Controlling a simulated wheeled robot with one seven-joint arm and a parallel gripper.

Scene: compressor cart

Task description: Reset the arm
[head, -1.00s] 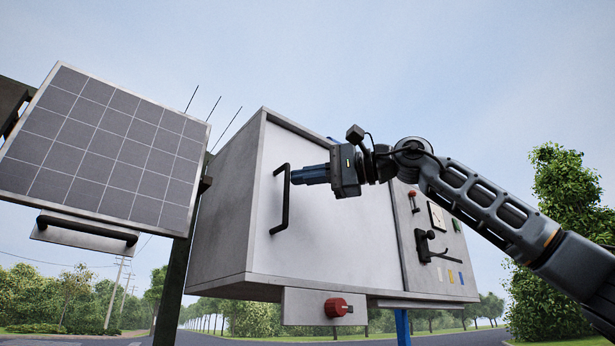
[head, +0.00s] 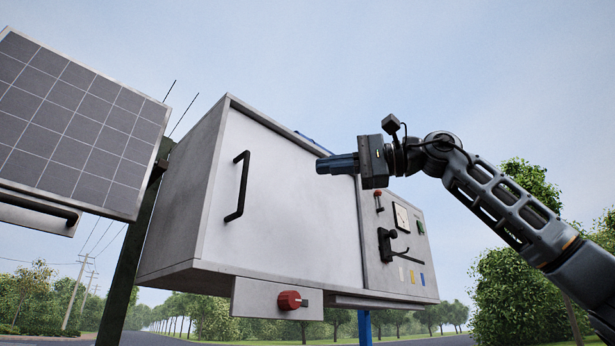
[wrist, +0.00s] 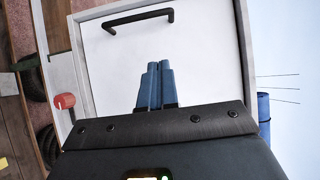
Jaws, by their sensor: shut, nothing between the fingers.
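My gripper (head: 320,165) is shut and empty, its blue fingers together and pointing left in the head view. It is in front of the upper right of the white door (head: 285,205) of the grey box, apart from the black door handle (head: 238,186). In the wrist view the closed fingers (wrist: 157,66) point at the white door, with the black handle (wrist: 138,20) beyond them. The door looks shut.
A control panel (head: 396,240) with levers and a gauge is right of the door. A red knob (head: 292,300) sits on a plate below. A solar panel (head: 75,120) stands at left. Open air surrounds my arm.

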